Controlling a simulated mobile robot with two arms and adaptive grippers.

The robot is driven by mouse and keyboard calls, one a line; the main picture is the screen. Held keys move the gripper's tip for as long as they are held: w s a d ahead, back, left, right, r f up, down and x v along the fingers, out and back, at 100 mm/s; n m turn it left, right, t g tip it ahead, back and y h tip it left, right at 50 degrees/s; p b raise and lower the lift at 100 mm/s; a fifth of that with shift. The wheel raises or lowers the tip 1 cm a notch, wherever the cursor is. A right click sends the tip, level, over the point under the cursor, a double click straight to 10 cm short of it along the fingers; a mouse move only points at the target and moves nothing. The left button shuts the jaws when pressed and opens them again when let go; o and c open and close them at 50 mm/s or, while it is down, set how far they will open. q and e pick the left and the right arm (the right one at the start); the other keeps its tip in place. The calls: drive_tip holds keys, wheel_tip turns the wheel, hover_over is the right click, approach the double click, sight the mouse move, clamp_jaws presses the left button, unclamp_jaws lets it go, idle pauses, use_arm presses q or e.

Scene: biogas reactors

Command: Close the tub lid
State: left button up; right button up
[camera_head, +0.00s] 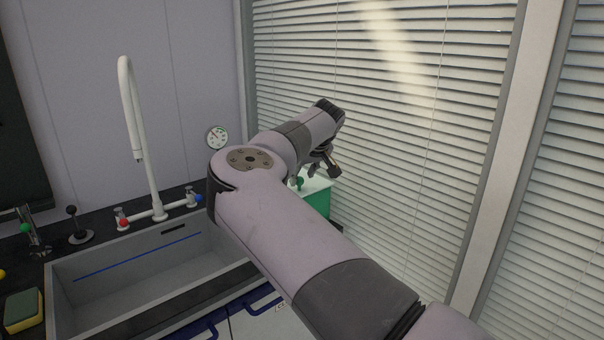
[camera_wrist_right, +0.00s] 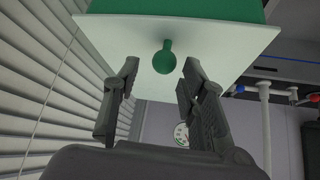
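The green tub (camera_head: 318,203) stands behind my right arm near the window, partly hidden. Its white lid (camera_head: 318,183) lies over its top, with a green knob (camera_head: 299,183). I cannot tell whether the lid is fully seated. My right gripper (camera_head: 325,163) is above the lid, partly hidden by my own wrist. In the right wrist view, which is upside down, the lid (camera_wrist_right: 110,42) shows large with the tub (camera_wrist_right: 190,6) beyond it. My open right gripper (camera_wrist_right: 160,72) has one finger on each side of the knob (camera_wrist_right: 165,58), with gaps visible. My left gripper is out of view.
A grey sink (camera_head: 150,272) with a white tap (camera_head: 130,110) is at the left. A yellow-green sponge (camera_head: 22,310) lies at the far left. A gauge (camera_head: 217,138) is on the wall. Window blinds (camera_head: 400,110) stand close behind the tub and to the right.

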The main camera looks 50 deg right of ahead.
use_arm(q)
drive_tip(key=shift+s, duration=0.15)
use_arm(e)
drive_tip(key=shift+w, duration=0.15)
drive_tip(key=shift+r, duration=0.1)
drive_tip(key=v, duration=1.2)
